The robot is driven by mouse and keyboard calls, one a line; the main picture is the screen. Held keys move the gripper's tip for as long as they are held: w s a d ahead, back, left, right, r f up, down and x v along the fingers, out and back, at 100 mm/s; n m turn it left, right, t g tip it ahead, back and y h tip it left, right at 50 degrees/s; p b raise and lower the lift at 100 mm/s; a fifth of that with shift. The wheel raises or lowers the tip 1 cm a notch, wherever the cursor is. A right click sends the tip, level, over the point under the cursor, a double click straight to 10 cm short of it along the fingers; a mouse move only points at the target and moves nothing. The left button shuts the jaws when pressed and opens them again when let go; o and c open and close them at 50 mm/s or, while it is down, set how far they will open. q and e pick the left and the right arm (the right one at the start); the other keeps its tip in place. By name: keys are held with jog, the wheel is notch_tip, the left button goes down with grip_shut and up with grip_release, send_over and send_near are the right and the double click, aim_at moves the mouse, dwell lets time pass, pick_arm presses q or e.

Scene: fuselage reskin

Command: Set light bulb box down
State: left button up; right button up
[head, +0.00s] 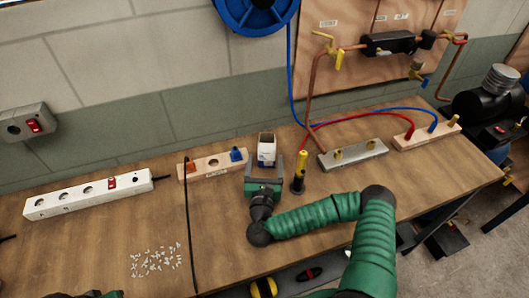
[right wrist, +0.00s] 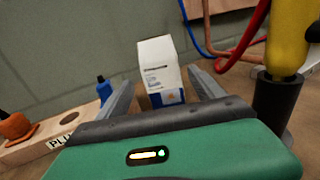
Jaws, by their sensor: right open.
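The light bulb box (head: 267,152) is a small white carton with blue print and a brownish top. It stands upright on the wooden workbench (head: 215,225), near the back. In the right wrist view the box (right wrist: 160,72) is between the two grey fingers. My right gripper (head: 265,168) is open around it, with a visible gap on the left side; contact on the right is unclear. The lower part of the box is partly hidden by the gripper. My left gripper does not show clearly; only a dark green bit appears at the bottom left edge.
A wooden socket block (head: 213,163) with orange and blue plugs is left of the box. A yellow-handled tool in a black holder (head: 298,182) stands close on the right. A white power strip (head: 88,193) and scattered small white pieces (head: 155,261) lie farther left.

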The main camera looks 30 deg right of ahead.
jog(key=v, duration=0.6)
jog(key=shift+d, duration=0.1)
jog(key=shift+s+a, duration=0.1)
jog(key=shift+a, duration=0.25)
jog(key=shift+d, duration=0.35)
jog(key=shift+a, duration=0.15)
dwell(1.0)
